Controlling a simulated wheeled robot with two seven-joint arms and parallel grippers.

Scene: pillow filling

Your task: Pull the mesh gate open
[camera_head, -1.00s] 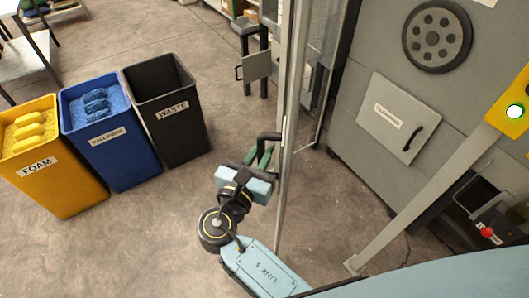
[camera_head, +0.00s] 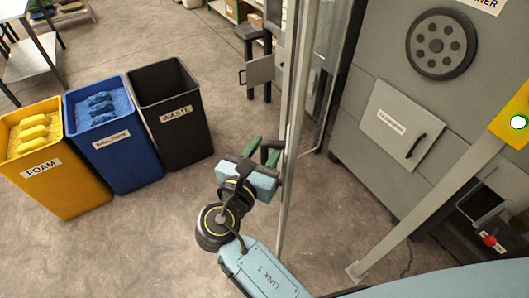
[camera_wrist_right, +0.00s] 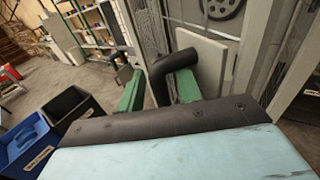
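The mesh gate (camera_head: 326,75) stands upright as a tall grey frame with see-through mesh, right of centre in the head view. Its black bent handle (camera_head: 269,146) sticks out to the left of the frame; it shows larger in the right wrist view (camera_wrist_right: 176,61). My right gripper (camera_head: 264,151), with green fingers, is at the handle. In the wrist view the fingers are apart, one on each side of the handle, with narrow gaps visible. Firm contact cannot be seen. My left gripper is out of view.
A yellow foam bin (camera_head: 80,190), a blue bin (camera_head: 128,160) and a black waste bin (camera_head: 183,130) stand at left. A grey machine (camera_head: 370,65) with a hatch is behind the gate at right. A slanted grey post (camera_head: 420,215) is at lower right. Floor between bins and gate is clear.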

